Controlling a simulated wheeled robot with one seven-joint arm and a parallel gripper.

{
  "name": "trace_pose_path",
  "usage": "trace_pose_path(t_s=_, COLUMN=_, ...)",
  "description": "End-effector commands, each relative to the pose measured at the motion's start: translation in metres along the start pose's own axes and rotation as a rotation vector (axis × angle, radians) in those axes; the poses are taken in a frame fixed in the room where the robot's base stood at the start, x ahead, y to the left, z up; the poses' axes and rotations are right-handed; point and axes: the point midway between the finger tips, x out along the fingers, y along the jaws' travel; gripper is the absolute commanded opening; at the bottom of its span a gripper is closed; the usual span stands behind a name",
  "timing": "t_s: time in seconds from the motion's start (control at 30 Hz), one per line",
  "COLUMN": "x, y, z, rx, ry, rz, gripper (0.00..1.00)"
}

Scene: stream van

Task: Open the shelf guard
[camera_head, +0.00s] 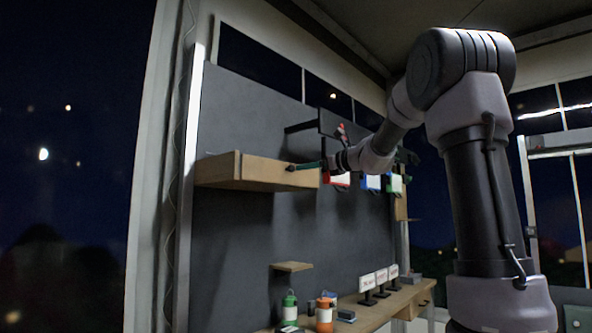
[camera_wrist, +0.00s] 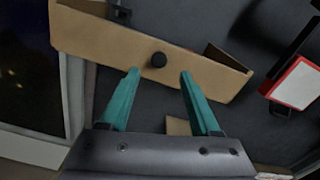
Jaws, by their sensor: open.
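The shelf guard (camera_wrist: 105,42) is a light wooden board along the front of a wall shelf, with a round black knob (camera_wrist: 158,60) on its face. The guard also shows in the head view (camera_head: 262,171), upright at the shelf front. My gripper (camera_wrist: 159,74) is open, its two teal fingers pointing at the guard with the knob between or just beyond the fingertips. I cannot tell whether the fingers touch the board. In the head view my gripper (camera_head: 300,167) is at the guard's right part, near the knob. The shelf's inside is mostly hidden.
Red, blue and green-framed boxes (camera_head: 371,182) hang on the dark wall right of the shelf. Below, a wooden counter (camera_head: 372,313) holds green and orange bottles (camera_head: 324,314) and several small signs (camera_head: 367,283). A small wooden ledge (camera_head: 292,267) sits under the shelf.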

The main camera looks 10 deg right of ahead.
Motion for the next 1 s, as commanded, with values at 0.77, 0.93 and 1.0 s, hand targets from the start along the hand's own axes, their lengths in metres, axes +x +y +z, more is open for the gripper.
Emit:
trace_pose_path(t_s=0.77, x=0.061, y=0.001, z=0.0, rx=-0.002, ry=0.001, rz=0.0, gripper=0.52)
trace_pose_path(t_s=0.93, x=0.061, y=0.001, z=0.0, rx=-0.002, ry=0.001, rz=0.0, gripper=0.0)
trace_pose_path(t_s=1.0, x=0.061, y=0.001, z=0.0, rx=-0.002, ry=0.001, rz=0.0, gripper=0.0)
